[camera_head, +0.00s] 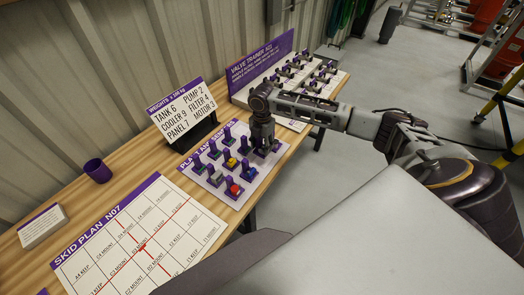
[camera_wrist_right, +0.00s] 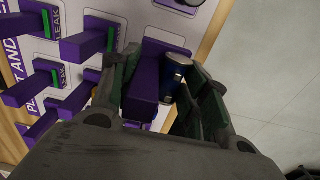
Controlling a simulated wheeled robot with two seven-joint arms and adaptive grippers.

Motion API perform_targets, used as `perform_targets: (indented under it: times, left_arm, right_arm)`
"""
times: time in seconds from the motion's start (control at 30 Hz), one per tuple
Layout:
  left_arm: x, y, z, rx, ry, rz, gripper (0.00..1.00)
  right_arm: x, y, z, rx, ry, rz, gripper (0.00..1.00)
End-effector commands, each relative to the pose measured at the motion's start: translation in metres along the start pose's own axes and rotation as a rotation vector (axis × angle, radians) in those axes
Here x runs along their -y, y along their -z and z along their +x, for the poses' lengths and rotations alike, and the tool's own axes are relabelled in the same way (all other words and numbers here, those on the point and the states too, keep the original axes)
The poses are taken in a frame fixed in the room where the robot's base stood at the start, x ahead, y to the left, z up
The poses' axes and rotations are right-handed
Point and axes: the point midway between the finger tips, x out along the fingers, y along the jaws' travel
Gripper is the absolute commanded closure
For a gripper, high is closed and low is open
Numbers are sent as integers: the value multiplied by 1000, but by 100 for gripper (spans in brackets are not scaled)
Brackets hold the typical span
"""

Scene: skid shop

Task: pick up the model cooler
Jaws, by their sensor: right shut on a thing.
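A white board of small models (camera_head: 213,183) with purple upright handles lies on the bench. My right gripper (camera_head: 263,148) reaches down at its far right corner. In the right wrist view, my right gripper (camera_wrist_right: 153,88) is shut on a purple handle (camera_wrist_right: 147,82), with a dark blue cylinder (camera_wrist_right: 175,72) beside it between the fingers. The fingers hide most of this model, so I cannot tell whether it is the model cooler or whether it is clear of the board. My left gripper is not in view.
Other purple handles (camera_wrist_right: 85,42) stand close to the left of the gripper in the right wrist view. A weights sign (camera_head: 178,110) stands behind the board, a valve trainer (camera_head: 262,72) beyond it. The skid plan sheet (camera_head: 140,238) and a purple cup (camera_head: 97,170) are nearer.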

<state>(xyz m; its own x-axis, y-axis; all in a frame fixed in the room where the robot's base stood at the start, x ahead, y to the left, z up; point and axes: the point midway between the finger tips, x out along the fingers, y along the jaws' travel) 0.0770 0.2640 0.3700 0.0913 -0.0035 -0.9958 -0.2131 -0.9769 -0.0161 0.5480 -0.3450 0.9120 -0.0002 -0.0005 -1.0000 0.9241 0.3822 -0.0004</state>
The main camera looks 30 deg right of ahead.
Motion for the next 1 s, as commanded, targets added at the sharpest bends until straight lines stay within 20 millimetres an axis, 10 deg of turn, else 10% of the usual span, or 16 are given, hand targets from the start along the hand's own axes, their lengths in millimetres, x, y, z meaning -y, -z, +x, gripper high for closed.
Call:
perform_targets:
  times: [0.33,1.0]
  left_arm:
    - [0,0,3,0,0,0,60]
    - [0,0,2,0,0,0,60]
  right_arm:
    - [0,0,-38,0,-1,0,83]
    - [0,0,-43,0,-1,0,83]
